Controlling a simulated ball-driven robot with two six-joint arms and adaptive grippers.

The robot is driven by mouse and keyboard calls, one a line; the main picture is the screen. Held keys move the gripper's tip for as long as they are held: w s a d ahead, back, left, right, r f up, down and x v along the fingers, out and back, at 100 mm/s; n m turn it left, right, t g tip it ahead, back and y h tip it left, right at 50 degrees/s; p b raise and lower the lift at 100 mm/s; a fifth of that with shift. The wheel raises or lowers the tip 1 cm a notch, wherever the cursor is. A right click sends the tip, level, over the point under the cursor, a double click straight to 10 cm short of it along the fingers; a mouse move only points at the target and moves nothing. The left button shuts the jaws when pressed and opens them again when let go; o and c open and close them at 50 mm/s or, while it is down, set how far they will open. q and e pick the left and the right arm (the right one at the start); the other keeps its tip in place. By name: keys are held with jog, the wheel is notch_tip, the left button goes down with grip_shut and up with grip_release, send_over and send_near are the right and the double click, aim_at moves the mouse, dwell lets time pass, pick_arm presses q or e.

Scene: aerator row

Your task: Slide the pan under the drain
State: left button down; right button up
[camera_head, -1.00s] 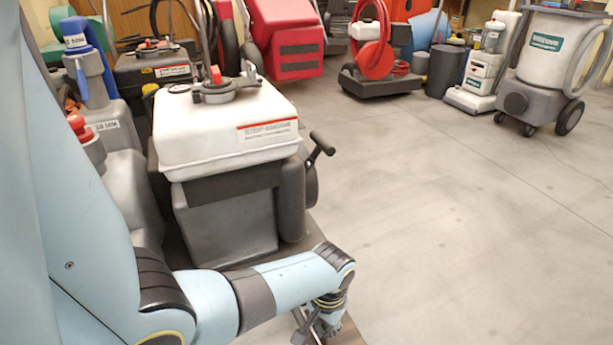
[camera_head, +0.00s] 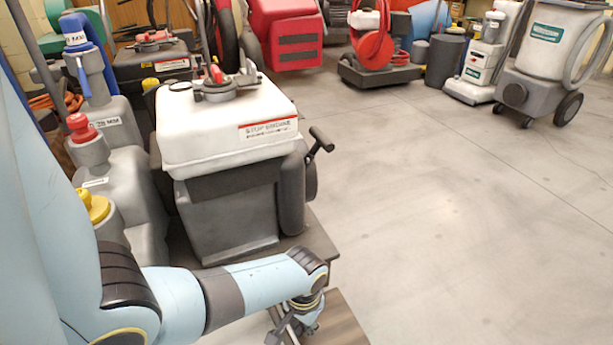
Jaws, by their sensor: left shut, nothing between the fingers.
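My left gripper (camera_head: 291,331) is shut and empty at the bottom of the view, at the end of my blue arm. It is over or beside a brown board (camera_head: 343,322) near the floor; I cannot tell whether they touch. A machine with a white tank (camera_head: 225,128) and a grey lower body (camera_head: 236,215) stands behind it on a dark flat base (camera_head: 315,242). A black handle (camera_head: 320,142) sticks out at its right side. I cannot make out a pan or a drain opening. My right gripper is not in view.
Grey jugs with red (camera_head: 79,125) and yellow (camera_head: 91,203) caps stand close on the left, partly behind my arm. A red machine (camera_head: 374,55) and a wheeled grey vacuum (camera_head: 540,60) stand at the back. The grey floor (camera_head: 460,220) on the right is clear.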

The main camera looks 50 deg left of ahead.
aim_at(289, 326)
pick_arm(q)
jog(key=shift+s+a+p, duration=0.25)
jog(key=shift+s+p, duration=0.05)
jog(key=shift+s, duration=0.45)
jog(key=shift+s+a+p, duration=0.25)
jog(key=shift+s, duration=0.5)
jog(key=shift+s+a+p, duration=0.25)
jog(key=shift+s+p, duration=0.05)
jog(key=shift+s, duration=0.45)
jog(key=shift+w+d+r+p, duration=0.1)
jog(key=shift+w+r+p, duration=0.25)
jog(key=shift+r+p, duration=0.45)
jog(key=shift+w+d+r+p, duration=0.1)
jog(key=shift+w+r+p, duration=0.25)
jog(key=shift+r+p, duration=0.45)
notch_tip(289, 326, up, 6)
jog(key=w+p, duration=0.1)
jog(key=p, duration=0.4)
jog(key=shift+w+d, duration=0.3)
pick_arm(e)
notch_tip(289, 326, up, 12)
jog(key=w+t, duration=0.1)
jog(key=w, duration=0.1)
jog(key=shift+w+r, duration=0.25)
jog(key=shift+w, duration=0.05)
pick_arm(q)
jog(key=shift+f, duration=0.15)
